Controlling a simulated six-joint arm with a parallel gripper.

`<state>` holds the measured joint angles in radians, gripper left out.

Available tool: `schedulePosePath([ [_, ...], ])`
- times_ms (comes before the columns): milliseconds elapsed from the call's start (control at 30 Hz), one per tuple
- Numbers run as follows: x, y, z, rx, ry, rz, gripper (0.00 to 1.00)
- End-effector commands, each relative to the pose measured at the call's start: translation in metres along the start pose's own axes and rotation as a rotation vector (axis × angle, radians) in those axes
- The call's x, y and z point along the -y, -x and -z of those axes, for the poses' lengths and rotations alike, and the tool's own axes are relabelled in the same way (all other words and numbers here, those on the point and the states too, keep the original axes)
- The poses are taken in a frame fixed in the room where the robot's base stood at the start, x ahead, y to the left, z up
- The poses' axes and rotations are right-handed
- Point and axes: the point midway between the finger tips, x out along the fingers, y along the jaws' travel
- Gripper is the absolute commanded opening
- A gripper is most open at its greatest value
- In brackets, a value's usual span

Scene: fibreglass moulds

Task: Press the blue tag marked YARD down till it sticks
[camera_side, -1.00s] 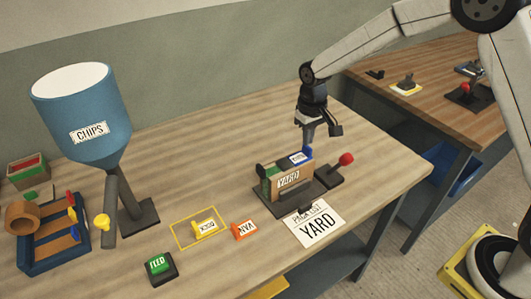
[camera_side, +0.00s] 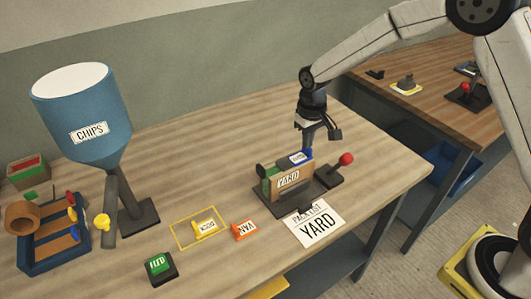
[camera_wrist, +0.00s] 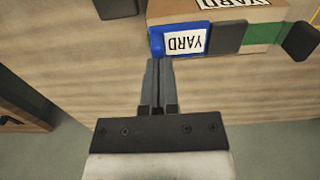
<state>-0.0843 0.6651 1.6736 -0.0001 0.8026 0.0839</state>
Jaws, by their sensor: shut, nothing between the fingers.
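The blue tag marked YARD (camera_side: 299,157) lies on top of a brown box (camera_side: 291,182) that also bears a YARD label. In the wrist view the tag (camera_wrist: 185,41) is at the box's end, beside a dark grey block. My gripper (camera_side: 305,147) is shut and empty, pointing down just behind the tag in the side view. In the wrist view its fingertips (camera_wrist: 161,61) are together at the tag's near edge. I cannot tell whether they touch it.
The box stands in a dark fixture (camera_side: 270,204) with a red-knobbed lever (camera_side: 346,159). A YARD sheet (camera_side: 318,226) lies in front.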

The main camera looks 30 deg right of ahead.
Motion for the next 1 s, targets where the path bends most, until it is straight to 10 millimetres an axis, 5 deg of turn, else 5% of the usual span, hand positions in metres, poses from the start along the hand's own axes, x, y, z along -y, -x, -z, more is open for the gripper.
schedulePosePath([
  [567,0.000,0.000,0.000,0.002,0.000,0.000,0.00],
  [1000,0.000,0.025,0.000,-0.001,0.000,0.000,0.00],
])
